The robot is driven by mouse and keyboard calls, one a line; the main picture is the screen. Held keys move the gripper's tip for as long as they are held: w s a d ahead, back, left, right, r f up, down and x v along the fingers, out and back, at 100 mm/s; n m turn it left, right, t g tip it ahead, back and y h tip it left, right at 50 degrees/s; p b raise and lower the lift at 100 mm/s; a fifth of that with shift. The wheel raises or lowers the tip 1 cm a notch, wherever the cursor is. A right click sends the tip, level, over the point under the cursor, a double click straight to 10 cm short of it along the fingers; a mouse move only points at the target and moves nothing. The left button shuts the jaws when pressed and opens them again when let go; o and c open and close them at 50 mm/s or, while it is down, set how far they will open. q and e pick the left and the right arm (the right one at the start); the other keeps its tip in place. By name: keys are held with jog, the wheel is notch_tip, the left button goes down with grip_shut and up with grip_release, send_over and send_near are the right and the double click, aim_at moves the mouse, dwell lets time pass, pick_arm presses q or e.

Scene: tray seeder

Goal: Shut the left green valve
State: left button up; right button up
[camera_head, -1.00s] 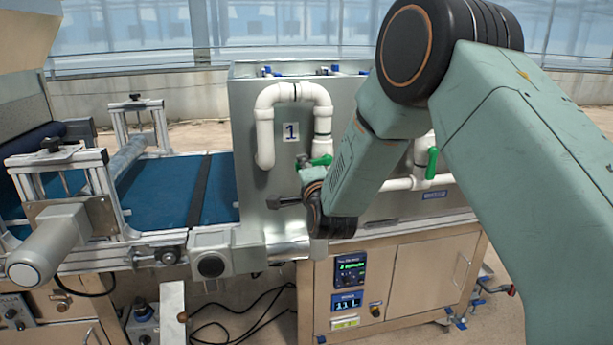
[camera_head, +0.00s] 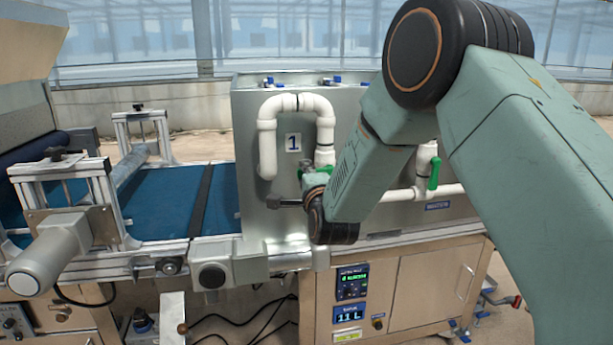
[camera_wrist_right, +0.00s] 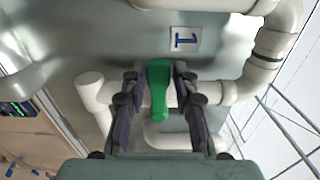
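The left green valve (camera_head: 325,169) sits on white piping below the "1" label, partly hidden by my right gripper. Its green handle (camera_wrist_right: 158,88) shows in the right wrist view, between my fingers. My right gripper (camera_head: 292,186) is at this valve. In the right wrist view my right gripper (camera_wrist_right: 159,108) is open, one finger on each side of the handle, with a visible gap on both sides. A second green valve (camera_head: 433,168) is further right on the pipe, its handle hanging down. My left gripper is not in view.
The grey tank panel (camera_head: 252,185) stands right behind the valve. White pipes (camera_head: 268,150) curve close around my gripper, and also show in the wrist view (camera_wrist_right: 93,92). A blue conveyor belt (camera_head: 165,208) lies left. A steel cabinet (camera_head: 412,290) with displays stands below.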

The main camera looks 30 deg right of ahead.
jog(key=shift+o, duration=1.4)
jog(key=shift+s, duration=0.15)
jog(key=v, duration=1.2)
